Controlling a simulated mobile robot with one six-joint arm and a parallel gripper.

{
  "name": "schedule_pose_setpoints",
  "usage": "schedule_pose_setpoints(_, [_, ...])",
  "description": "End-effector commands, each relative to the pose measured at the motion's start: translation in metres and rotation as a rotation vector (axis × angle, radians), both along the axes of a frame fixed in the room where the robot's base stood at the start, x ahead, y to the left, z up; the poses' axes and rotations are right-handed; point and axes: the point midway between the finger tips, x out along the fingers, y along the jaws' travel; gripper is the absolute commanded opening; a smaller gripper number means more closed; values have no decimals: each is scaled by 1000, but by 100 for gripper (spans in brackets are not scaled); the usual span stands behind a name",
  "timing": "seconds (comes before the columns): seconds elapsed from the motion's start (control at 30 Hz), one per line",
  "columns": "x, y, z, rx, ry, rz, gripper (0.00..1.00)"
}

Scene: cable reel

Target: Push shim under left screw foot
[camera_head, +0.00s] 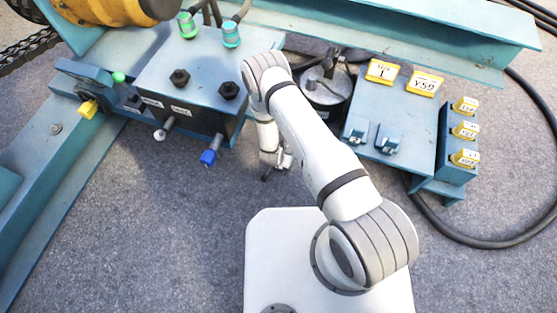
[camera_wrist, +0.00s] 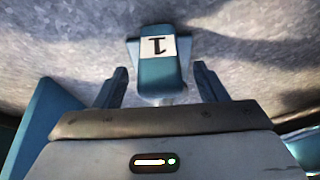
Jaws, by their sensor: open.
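In the wrist view my gripper (camera_wrist: 160,82) is open, one dark finger on each side of a blue block (camera_wrist: 160,75) with a white label (camera_wrist: 158,47) marked 1. Gaps show between block and fingers. I cannot tell whether this block is the shim or part of a screw foot. A wider blue piece lies behind it, against grey floor. In the head view my gripper (camera_head: 274,168) hangs low over the floor, right of a blue-grey box with two dark bolts (camera_head: 180,78) (camera_head: 229,91) on top.
A blue-tipped pin (camera_head: 209,156) and a white-tipped pin (camera_head: 160,134) stick out of the box front. Right of my arm stands a blue platform (camera_head: 405,115) with yellow tags (camera_head: 465,131). A black cable (camera_head: 480,240) curves at the right.

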Motion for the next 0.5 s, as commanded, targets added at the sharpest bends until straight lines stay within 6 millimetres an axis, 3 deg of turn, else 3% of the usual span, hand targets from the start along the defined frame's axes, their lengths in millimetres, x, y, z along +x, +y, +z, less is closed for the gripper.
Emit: schedule_pose_setpoints(0.5, [0,1,0,0,0,1,25])
